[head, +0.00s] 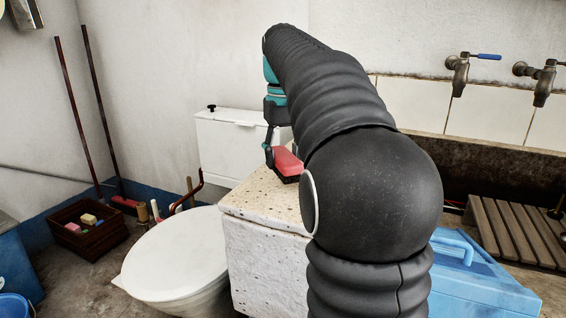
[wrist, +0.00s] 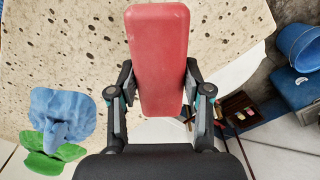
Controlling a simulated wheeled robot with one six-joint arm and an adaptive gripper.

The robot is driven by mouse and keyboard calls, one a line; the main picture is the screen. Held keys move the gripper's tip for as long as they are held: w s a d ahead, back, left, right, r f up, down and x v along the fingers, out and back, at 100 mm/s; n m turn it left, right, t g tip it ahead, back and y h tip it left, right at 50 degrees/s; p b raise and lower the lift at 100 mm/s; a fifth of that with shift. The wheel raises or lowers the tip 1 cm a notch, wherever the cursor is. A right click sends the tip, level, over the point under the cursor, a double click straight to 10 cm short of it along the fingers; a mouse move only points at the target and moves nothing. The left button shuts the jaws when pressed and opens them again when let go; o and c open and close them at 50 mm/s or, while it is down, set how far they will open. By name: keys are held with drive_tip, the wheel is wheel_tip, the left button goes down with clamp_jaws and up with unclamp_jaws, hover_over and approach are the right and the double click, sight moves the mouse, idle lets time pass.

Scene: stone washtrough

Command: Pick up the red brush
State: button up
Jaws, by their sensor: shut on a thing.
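The red brush (head: 287,161) has a red back and dark bristles and shows at the left end of the speckled stone ledge (head: 262,203) in the head view. In the wrist view the brush (wrist: 158,50) lies lengthwise between the two fingers of my gripper (wrist: 160,105). My gripper is shut on it, one finger on each side. In the head view part of my gripper (head: 270,145) shows beside the brush, and my arm hides the rest. I cannot tell whether the bristles touch the stone.
A blue cloth (wrist: 62,115) and a green item (wrist: 50,152) are at left in the wrist view. A white toilet (head: 178,255) stands left of the ledge. A blue box (head: 480,285) and a slatted wooden board (head: 513,230) are at right. Taps (head: 458,75) project from the wall.

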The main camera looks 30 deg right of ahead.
drive_tip(key=s+d+r+p, duration=0.1)
drive_tip(key=s+d+r, duration=0.6)
drive_tip(key=d+r, duration=0.1)
drive_tip(key=shift+d+p, duration=0.3)
drive_tip(key=shift+d, duration=0.35)
drive_tip(key=shift+s+r, duration=0.1)
